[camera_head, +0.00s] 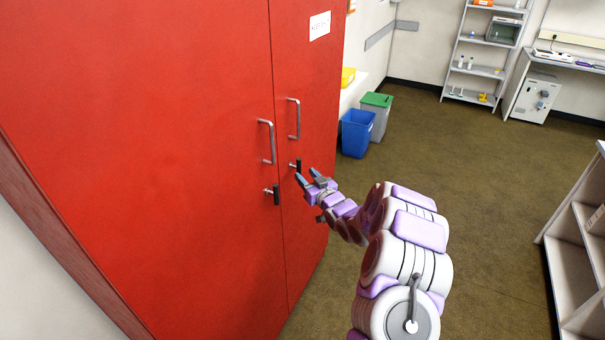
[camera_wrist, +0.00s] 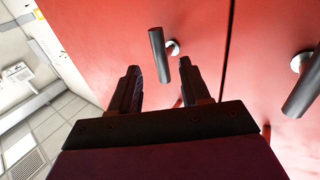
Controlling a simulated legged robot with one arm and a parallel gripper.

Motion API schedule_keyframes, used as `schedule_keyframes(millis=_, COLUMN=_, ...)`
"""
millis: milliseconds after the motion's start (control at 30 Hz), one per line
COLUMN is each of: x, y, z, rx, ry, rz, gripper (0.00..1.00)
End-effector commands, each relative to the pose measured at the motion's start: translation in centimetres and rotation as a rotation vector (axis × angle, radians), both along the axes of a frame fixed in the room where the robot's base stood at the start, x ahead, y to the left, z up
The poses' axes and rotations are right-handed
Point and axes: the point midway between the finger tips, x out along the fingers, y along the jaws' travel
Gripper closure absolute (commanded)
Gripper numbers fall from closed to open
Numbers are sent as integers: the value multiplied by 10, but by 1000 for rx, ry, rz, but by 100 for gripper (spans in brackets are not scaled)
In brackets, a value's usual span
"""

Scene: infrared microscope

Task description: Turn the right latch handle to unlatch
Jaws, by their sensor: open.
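The red cabinet (camera_head: 180,120) has two closed doors, each with a small dark latch handle. The right latch handle (camera_head: 297,166) is on the right door, just beyond my gripper (camera_head: 306,176). In the wrist view this dark cylinder (camera_wrist: 158,52) on a silver pivot appears between the fingertips of my gripper (camera_wrist: 159,68). The jaws are open, with a finger on either side of the handle's lower end in the picture. I see no contact, and cannot tell how deep the handle sits between them. The left latch handle (camera_head: 275,194) also shows at the wrist view's right edge (camera_wrist: 303,90).
Silver pull bars (camera_head: 271,142) (camera_head: 297,119) stand above the latches. A blue bin (camera_head: 356,133) and a green-lidded bin (camera_head: 377,110) stand beyond the cabinet. A shelf unit (camera_head: 558,240) is at right. Open brown floor (camera_head: 480,170) lies between.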

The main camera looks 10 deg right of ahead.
Motion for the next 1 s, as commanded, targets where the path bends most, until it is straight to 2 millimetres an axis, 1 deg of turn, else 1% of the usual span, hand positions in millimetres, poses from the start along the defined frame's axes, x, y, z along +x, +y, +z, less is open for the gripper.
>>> schedule_keyframes(millis=33, x=7, y=3, z=0, rx=-2, ry=-2, rz=1, gripper=53)
schedule_keyframes(millis=100, x=14, y=6, z=-1, rx=-4, ry=-1, rz=1, gripper=53)
schedule_keyframes(millis=300, x=27, y=11, z=-1, rx=-1, ry=-1, rz=2, gripper=53)
schedule_keyframes(millis=667, x=31, y=11, z=0, rx=0, ry=-1, rz=0, gripper=53)
schedule_keyframes(millis=767, x=31, y=11, z=0, rx=0, ry=-1, rz=0, gripper=61)
schedule_keyframes(millis=1000, x=31, y=11, z=0, rx=0, ry=-1, rz=0, gripper=84)
